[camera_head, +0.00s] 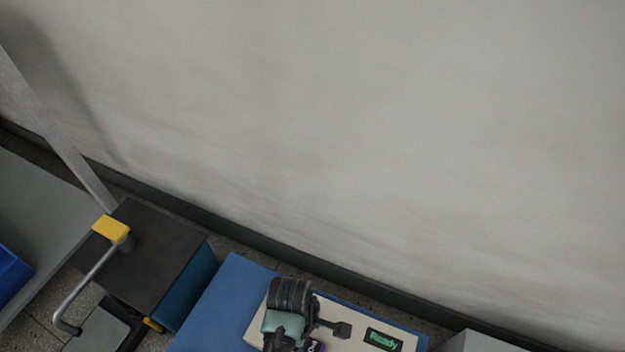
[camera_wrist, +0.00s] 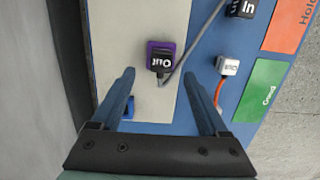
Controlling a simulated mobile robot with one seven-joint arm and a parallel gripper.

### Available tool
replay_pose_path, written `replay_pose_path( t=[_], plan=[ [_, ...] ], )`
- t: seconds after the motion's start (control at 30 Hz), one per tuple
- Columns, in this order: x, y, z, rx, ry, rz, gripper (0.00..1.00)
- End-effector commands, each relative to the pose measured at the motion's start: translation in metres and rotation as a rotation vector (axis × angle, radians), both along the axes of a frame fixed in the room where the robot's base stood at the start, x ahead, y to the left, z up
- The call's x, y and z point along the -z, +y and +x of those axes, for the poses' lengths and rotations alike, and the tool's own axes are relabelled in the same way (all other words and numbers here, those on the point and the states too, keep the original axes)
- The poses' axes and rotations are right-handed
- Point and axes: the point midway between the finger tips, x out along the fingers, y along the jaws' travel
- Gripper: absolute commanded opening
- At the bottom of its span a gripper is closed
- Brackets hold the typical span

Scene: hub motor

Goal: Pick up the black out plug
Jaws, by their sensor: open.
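The black out plug (camera_wrist: 163,62) shows in the wrist view, marked "Out", at a purple socket (camera_wrist: 151,46) on the pale panel (camera_wrist: 125,22). A grey cable runs from it toward the upper right. My gripper (camera_wrist: 160,78) is open, with its two blue-grey fingers pointing at the panel, one to each side of the plug. Nothing is between the fingers in contact that I can see. In the head view my gripper is at the bottom, and a purple bit shows beside it at the lower edge.
A white plug marked "Out" (camera_wrist: 228,66) and a black plug marked "In" (camera_wrist: 241,9) lie to the right on the blue surface (camera_wrist: 207,50). Orange (camera_wrist: 287,27) and green (camera_wrist: 262,90) labels are farther right. A "Ready" display (camera_head: 384,340) is on the panel.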

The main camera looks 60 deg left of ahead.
Motion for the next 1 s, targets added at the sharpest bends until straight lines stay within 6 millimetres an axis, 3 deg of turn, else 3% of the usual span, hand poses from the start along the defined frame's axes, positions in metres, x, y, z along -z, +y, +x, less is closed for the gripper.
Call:
replay_pose_path(
  t=[0.03,0.27,0.6,0.9,1.0],
  plan=[
    [0.009,0.0,0.001,0.0,-0.001,0.001,0.78],
    [0.019,-0.003,0.001,0.001,-0.001,0.002,0.78],
    [0.058,-0.01,0.003,0.001,0.0,0.001,0.78],
    [0.059,-0.011,0.004,0.002,-0.001,0.002,0.78],
    [0.059,-0.011,0.004,0.002,-0.002,0.003,0.6]
  ],
)
